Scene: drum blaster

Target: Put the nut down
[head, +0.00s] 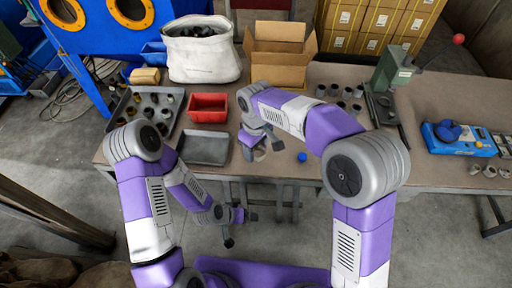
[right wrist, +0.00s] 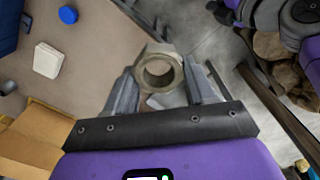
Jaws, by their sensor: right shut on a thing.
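The nut (right wrist: 158,52), a dull metal ring with a round hole, shows in the right wrist view between the two fingers of my right gripper (right wrist: 160,82). The gripper is shut on it. In the head view my right gripper (head: 262,148) is over the front part of the workbench (head: 330,165), right of an empty grey tray (head: 204,148). The arm and gripper largely hide the nut there. My left gripper (head: 238,228) hangs in front of the bench, low and empty, with its fingers apart.
A red bin (head: 208,107), a tray of parts (head: 150,108), a white sack (head: 202,58) and an open cardboard box (head: 278,62) stand left and behind. A blue round piece (head: 302,157) lies right of my right gripper. Several dark cylinders stand near a green press (head: 390,70).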

